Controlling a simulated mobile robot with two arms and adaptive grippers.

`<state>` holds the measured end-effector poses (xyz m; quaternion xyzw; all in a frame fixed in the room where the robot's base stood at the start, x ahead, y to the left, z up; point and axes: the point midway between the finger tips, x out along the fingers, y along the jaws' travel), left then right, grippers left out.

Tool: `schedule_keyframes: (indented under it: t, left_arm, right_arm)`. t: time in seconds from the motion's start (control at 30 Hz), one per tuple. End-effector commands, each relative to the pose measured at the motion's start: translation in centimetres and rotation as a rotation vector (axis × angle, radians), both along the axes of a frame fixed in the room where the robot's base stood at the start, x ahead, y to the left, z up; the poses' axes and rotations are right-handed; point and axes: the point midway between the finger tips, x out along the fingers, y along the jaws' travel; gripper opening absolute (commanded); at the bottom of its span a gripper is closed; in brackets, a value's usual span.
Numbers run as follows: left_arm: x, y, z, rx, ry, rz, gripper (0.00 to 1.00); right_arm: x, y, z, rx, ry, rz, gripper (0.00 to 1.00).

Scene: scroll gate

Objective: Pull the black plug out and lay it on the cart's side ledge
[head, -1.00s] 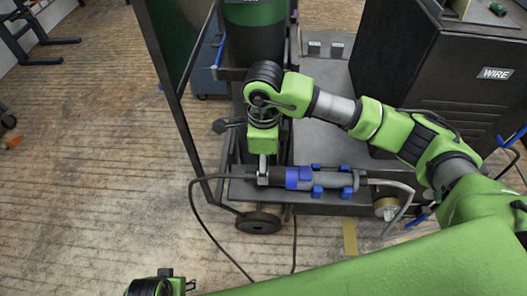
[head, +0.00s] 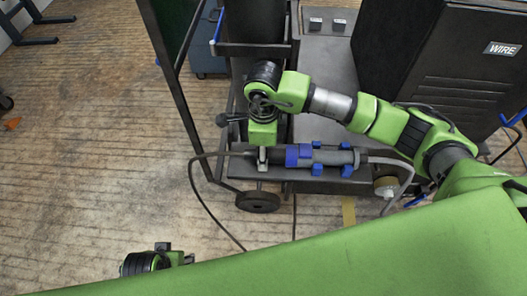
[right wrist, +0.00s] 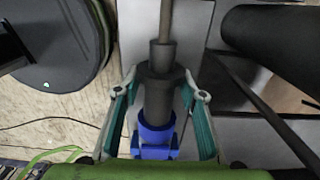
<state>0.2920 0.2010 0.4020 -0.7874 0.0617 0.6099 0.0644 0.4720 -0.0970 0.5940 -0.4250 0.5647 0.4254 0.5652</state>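The black plug (head: 243,154) lies level along the cart's near side, with a blue collar (head: 298,155) at its right end, in line with a grey connector body (head: 341,158) in blue clips. I cannot tell any gap between them. My right gripper (head: 262,166) points down over the plug. In the right wrist view its fingers (right wrist: 160,100) stand on either side of the plug (right wrist: 158,98), open, with visible space beside the plug's body. The blue collar (right wrist: 157,134) shows nearer the palm. The cart's dark side ledge (head: 318,184) runs below the connector. My left gripper's fingers are not seen.
A black cable (head: 205,200) loops from the plug to the floor, and a grey cable (head: 407,176) leaves the connector's right end. A dark WIRE box (head: 440,60) stands on the cart. A cart wheel (head: 257,201) is below the gripper. Wooden floor (head: 90,150) is clear at left.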

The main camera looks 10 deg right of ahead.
Motion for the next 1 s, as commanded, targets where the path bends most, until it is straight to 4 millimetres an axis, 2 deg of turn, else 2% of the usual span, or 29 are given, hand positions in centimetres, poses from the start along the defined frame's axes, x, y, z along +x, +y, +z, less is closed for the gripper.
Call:
schedule_keyframes:
  t: [0.03,0.1,0.13,1.0]
  left_arm:
    - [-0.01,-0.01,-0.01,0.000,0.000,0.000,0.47]
    - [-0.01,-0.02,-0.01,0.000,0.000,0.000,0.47]
    - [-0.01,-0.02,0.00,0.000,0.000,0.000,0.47]
    - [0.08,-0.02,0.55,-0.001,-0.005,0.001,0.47]
  right_arm:
    - [0.01,0.01,0.02,0.000,0.000,0.000,0.19]
    - [0.02,0.00,0.03,0.000,0.000,0.000,0.01]
    - [0.04,0.01,0.07,0.001,-0.001,0.000,0.00]
    - [0.20,0.56,0.05,0.001,-0.001,0.000,0.00]
